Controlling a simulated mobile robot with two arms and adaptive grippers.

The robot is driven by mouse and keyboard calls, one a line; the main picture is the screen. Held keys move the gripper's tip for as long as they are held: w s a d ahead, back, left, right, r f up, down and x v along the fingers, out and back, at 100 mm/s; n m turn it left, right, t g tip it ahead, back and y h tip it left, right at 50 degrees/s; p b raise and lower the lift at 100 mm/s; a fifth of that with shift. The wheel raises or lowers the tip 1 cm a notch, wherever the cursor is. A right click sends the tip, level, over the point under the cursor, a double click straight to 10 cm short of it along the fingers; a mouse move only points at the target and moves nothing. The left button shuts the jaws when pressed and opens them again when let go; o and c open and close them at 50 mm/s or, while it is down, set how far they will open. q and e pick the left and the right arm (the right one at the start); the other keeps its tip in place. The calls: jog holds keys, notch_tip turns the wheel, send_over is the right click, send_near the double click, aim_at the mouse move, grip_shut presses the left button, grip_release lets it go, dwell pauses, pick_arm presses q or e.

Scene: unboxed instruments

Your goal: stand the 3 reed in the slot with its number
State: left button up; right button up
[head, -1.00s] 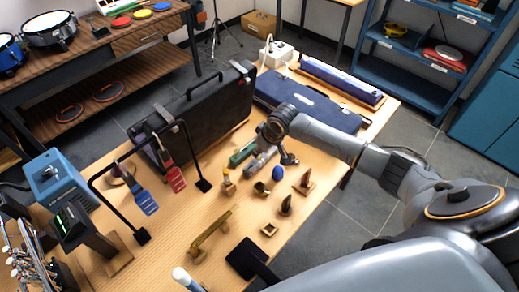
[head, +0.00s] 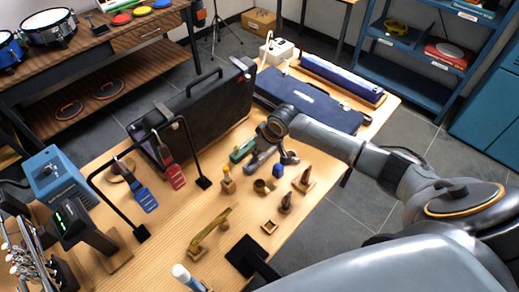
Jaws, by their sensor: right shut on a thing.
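My right gripper (head: 272,157) is over the middle of the wooden table, its arm coming in from the right. It is small and dark here. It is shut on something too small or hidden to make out. I cannot pick out the 3 reed or read any slot number. A green item (head: 242,150) lies just left of the gripper. A small blue item (head: 278,171) is just below it. A yellow-topped piece on a wooden block (head: 228,181) stands to its lower left. My left gripper is not in view.
Blue (head: 145,199) and red (head: 175,177) tags hang on a black frame at left. Small stands (head: 304,180) and a brass piece (head: 212,233) crowd the middle. Bare wood lies between.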

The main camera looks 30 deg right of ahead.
jog(key=o, duration=0.7)
jog(key=shift+o, duration=0.2)
jog(key=v, duration=1.2)
